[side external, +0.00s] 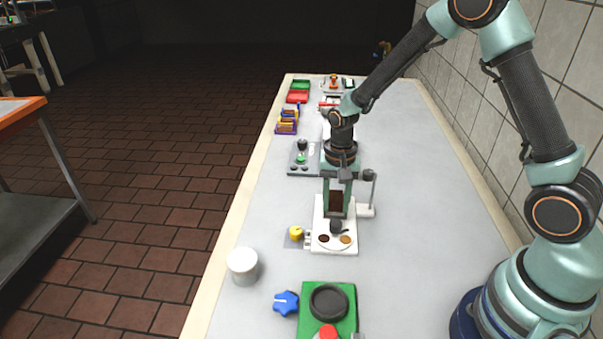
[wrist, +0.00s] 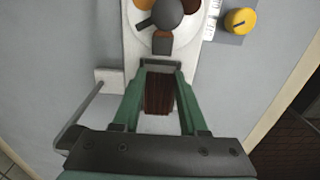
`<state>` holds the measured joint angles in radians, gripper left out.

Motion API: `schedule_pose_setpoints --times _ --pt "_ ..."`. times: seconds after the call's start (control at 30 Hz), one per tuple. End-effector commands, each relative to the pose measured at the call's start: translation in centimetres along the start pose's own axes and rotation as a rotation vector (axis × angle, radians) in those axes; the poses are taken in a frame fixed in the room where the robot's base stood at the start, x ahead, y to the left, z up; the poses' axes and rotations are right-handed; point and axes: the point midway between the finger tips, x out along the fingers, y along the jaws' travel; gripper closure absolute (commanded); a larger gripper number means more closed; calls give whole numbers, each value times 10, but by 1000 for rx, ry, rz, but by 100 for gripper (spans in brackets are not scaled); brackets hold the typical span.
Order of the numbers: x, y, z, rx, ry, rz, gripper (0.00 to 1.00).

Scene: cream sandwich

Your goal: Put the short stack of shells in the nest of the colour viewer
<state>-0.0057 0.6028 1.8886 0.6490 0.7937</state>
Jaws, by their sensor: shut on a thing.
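My gripper (side external: 336,205) is shut on a dark brown, ridged short stack of shells (side external: 336,198). In the wrist view the stack (wrist: 160,97) sits between the two green fingers. The colour viewer (side external: 322,208) is a white board under the gripper, with a dark knob (side external: 336,226) and brown and tan discs on its near part. In the wrist view the board (wrist: 133,45) reaches away past the fingertips, and a small brown-grey block (wrist: 162,42) shows just ahead of them. I cannot tell the nest apart, nor whether the stack touches the board.
A post with a dark head (side external: 369,176) stands right of the board. A yellow knob (side external: 296,232) sits to its left. A grey device (side external: 302,158) stands behind. The table's right side is clear.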

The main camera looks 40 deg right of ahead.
Motion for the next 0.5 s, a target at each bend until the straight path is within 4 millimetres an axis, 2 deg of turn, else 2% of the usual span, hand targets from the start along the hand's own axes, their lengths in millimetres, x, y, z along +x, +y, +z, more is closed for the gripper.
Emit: schedule_pose_setpoints --times 0.07,0.1,0.13,0.17,0.5 --pt "2 0 0 0 -1 1 100" --pt "2 0 0 0 0 0 46" --pt "2 0 0 0 0 0 35" --pt "2 0 0 0 0 0 28" --pt "0 0 0 0 0 0 28"
